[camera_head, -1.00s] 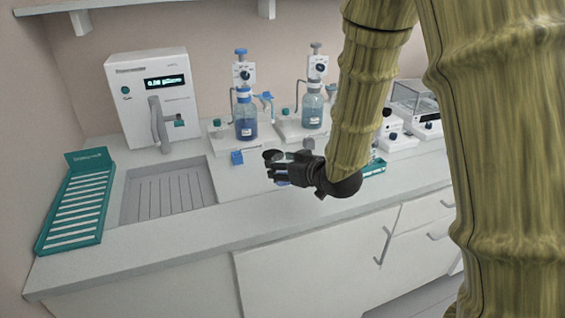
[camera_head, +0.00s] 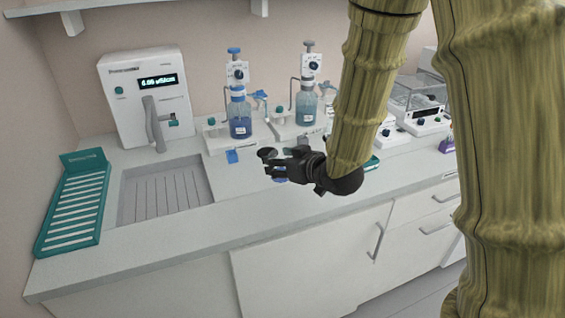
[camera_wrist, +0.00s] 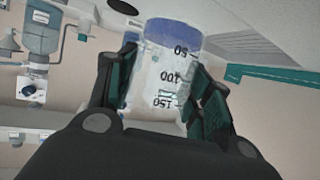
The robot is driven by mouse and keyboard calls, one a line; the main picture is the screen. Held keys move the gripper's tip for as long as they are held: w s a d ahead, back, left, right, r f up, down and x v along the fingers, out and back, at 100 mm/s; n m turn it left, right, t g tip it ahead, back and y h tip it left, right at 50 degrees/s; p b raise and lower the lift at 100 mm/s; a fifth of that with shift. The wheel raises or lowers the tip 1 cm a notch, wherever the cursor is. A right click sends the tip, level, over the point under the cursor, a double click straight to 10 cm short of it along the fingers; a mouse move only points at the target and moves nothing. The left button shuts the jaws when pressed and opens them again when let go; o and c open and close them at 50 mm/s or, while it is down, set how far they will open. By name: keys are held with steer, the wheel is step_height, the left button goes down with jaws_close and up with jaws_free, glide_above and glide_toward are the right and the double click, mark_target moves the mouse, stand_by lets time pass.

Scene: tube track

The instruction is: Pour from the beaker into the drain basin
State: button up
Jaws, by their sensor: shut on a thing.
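The beaker (camera_wrist: 165,85) is clear, with black volume marks and a blue band at its far end. It sits between both pads of my gripper (camera_wrist: 160,97) in the wrist view, which is shut on it. In the head view my gripper (camera_head: 270,163) is over the counter, to the right of the drain basin, and mostly hides the beaker. The drain basin (camera_head: 160,191) is a grey ribbed recess in the counter. The wrist view also shows part of a ribbed grey surface, likely the basin (camera_wrist: 255,35).
A green drying rack (camera_head: 73,210) lies left of the basin. A white water dispenser (camera_head: 147,98) stands behind it. Two bottle dispensers with blue liquid (camera_head: 239,118) (camera_head: 306,104) stand behind my gripper. Balances (camera_head: 418,105) are at the right. The counter front strip (camera_head: 150,236) is clear.

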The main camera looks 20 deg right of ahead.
step_height(320, 180, up, 5)
steer(key=p, duration=0.4)
steer(key=shift+r, duration=0.2)
stand_by(0.4)
